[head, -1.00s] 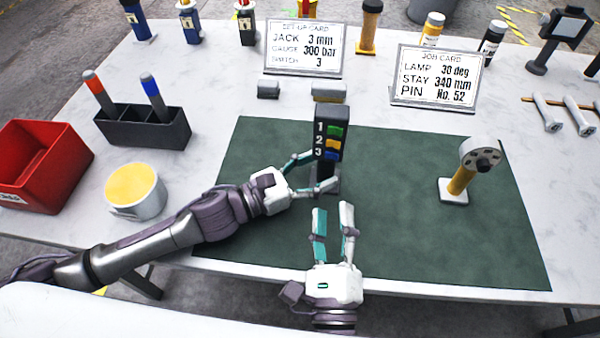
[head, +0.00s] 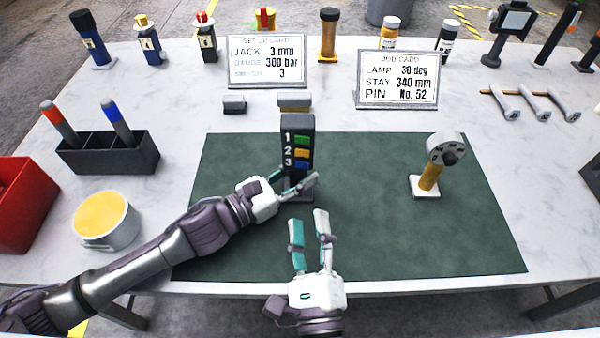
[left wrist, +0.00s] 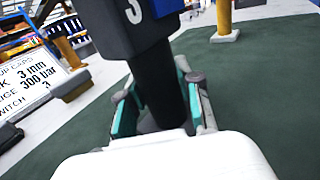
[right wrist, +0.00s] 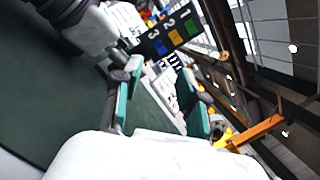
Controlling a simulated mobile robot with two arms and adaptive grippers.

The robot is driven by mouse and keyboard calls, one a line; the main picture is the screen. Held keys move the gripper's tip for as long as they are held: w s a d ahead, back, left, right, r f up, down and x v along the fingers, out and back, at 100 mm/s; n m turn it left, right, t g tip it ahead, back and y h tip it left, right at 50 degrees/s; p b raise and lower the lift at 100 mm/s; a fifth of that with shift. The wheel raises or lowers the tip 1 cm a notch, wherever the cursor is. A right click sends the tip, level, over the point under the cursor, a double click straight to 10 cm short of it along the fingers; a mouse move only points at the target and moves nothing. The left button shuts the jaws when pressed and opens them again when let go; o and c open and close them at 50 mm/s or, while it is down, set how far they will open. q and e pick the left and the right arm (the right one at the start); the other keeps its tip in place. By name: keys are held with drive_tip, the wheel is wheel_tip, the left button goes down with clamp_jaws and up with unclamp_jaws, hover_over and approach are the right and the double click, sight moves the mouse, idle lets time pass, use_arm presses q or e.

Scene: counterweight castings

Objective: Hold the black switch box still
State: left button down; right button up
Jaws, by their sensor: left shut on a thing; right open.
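The black switch box (head: 299,143) stands upright on the green mat, with green, yellow and blue switches numbered 1, 2 and 3. My left gripper (head: 297,184) is shut on its post below the box; in the left wrist view the fingers sit on both sides of the dark post (left wrist: 158,85). My right gripper (head: 309,222) is open and empty in front of the box, nearer the table's front edge. In the right wrist view the switches of the box (right wrist: 168,36) show beyond the open fingers (right wrist: 160,95).
A set-up card (head: 266,62) and a job card (head: 398,78) stand behind the green mat (head: 370,230). A lamp-like piece with a yellow post (head: 430,178) is on the mat at right. A pen holder (head: 108,155), a pot (head: 105,222) and a red bin (head: 22,205) are at left.

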drive_tip(key=shift+d+r+n, duration=0.15)
drive_tip(key=shift+n, duration=0.15)
drive_tip(key=c, duration=0.5)
drive_tip(key=r+n+t+y, duration=0.1)
drive_tip(key=r+n+y, duration=0.1)
drive_tip(key=n, duration=0.2)
drive_tip(key=d+r+n+t+y, duration=0.1)
drive_tip(key=r+n+t+y, duration=0.1)
drive_tip(key=n, duration=0.2)
drive_tip(key=d+r+n+t+y, duration=0.1)
drive_tip(key=r+n+y, duration=0.1)
drive_tip(key=n, duration=0.3)
drive_tip(key=shift+w+d+r, duration=0.15)
drive_tip(key=shift+w+d, duration=0.1)
clamp_jaws()
wheel_tip(320, 180, up, 3)
drive_tip(key=s+n+g+y, duration=0.3)
drive_tip(key=n+g+y, duration=0.7)
drive_tip(key=n+y, duration=0.95)
drive_tip(key=w+d+f+n+g+h, duration=0.3)
drive_tip(key=n+g, duration=0.3)
drive_tip(key=n, duration=0.8)
drive_tip(key=w+d+f+n+g+h, duration=0.3)
drive_tip(key=w+f+n+g+h, duration=0.1)
drive_tip(key=n, duration=1)
drive_tip(key=shift+w+d+f+g+h, duration=0.3)
drive_tip(key=shift+g+h, duration=0.6)
drive_tip(key=shift+h, duration=0.35)
